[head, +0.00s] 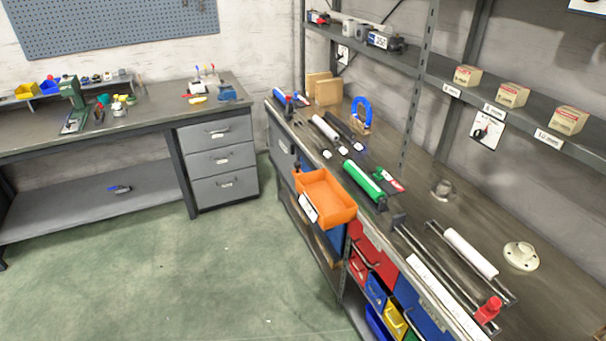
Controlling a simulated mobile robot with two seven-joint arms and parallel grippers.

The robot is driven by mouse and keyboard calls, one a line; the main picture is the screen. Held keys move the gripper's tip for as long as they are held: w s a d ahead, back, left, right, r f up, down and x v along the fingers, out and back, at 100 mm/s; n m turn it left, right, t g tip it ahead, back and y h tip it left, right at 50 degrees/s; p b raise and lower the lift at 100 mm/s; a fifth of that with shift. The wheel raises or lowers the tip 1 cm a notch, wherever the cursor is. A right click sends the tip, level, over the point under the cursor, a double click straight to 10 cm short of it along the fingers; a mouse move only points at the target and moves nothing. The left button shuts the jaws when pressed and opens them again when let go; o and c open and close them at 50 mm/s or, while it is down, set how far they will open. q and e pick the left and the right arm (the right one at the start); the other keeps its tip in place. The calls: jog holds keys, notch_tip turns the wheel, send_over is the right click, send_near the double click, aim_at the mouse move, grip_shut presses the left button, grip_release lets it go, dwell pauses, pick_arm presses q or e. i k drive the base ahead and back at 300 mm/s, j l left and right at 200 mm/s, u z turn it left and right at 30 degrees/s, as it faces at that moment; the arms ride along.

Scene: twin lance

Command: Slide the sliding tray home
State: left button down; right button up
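An orange open-topped tray (325,199) sits at the front edge of the right-hand workbench (405,190) and juts out over the floor, with a white label on its front. It looks empty. At the near end of the bench, two dark parallel rails (434,265) run along the top, with a white cylinder (470,253) beside them and a red piece (488,309) at their near end. I cannot tell for sure which of these is the sliding tray; the orange one is the only tray-shaped thing on the bench. Neither gripper is in view.
A green cylinder (364,179) and several white and dark tubes lie behind the orange tray. A blue-handled tool (361,113) stands farther back. Red, blue and yellow bins (394,320) fill the bench's lower front. The green floor (215,275) is clear. Shelves hold small boxes (512,95).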

aim_at(323, 199)
jog(key=i+z, duration=0.1)
jog(key=z, duration=0.25)
jog(key=i+j+z, duration=0.15)
jog(key=z, duration=0.2)
jog(key=i+j+z, duration=0.1)
jog(key=z, duration=0.25)
jog(key=i+j+z, duration=0.15)
jog(key=j, duration=0.15)
jog(key=i+j+z, duration=0.1)
jog(key=j, duration=0.25)
jog(key=i+j+z, duration=0.15)
jog(key=j, duration=0.2)
jog(key=i+j, duration=0.15)
jog(key=j, duration=0.15)
jog(key=i+j, duration=0.15)
jog(key=j, duration=0.2)
